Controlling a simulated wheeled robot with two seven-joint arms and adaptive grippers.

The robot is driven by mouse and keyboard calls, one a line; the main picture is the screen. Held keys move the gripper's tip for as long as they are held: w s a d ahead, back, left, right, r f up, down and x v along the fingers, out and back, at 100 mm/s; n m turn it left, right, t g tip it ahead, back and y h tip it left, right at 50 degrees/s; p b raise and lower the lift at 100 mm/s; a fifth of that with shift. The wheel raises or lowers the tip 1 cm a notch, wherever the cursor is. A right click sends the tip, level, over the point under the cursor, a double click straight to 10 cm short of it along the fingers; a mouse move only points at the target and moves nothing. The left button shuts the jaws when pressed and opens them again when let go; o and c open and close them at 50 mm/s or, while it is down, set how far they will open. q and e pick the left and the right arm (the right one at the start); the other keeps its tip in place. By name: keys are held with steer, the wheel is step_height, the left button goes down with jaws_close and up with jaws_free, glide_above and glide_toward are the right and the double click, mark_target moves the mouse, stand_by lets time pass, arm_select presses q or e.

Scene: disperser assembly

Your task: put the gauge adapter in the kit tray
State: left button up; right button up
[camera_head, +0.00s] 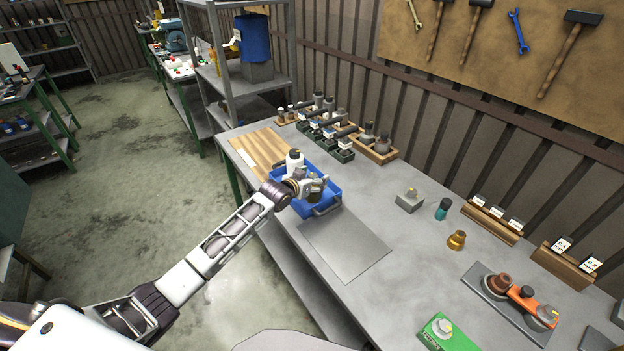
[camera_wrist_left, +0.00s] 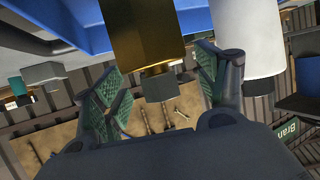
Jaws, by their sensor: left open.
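The blue kit tray (camera_head: 325,208) lies on the grey bench; its wall crosses the top of the left wrist view (camera_wrist_left: 60,30). My left gripper (camera_head: 313,184) is over the tray, with its fingers open. In the left wrist view, a gold-brown cylinder with a dark end (camera_wrist_left: 148,40) shows between and beyond the open fingers (camera_wrist_left: 162,92); I cannot tell if they touch it. A white bottle (camera_head: 294,160) stands in the tray beside the gripper. A brass fitting (camera_head: 457,240) stands on the bench to the right; I cannot tell if it is the gauge adapter. My right gripper is not in view.
A grey block with a knob (camera_head: 410,200) and a teal-and-dark bottle (camera_head: 443,208) stand right of the tray. Racks of dark-topped parts (camera_head: 326,125) stand behind it. A grey mat (camera_head: 345,250) lies bare in front. An orange tool (camera_head: 532,305) lies at far right.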

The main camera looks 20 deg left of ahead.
arm_select(q)
steer(key=shift+r, duration=0.1)
steer(key=v, duration=1.2)
stand_by(0.5)
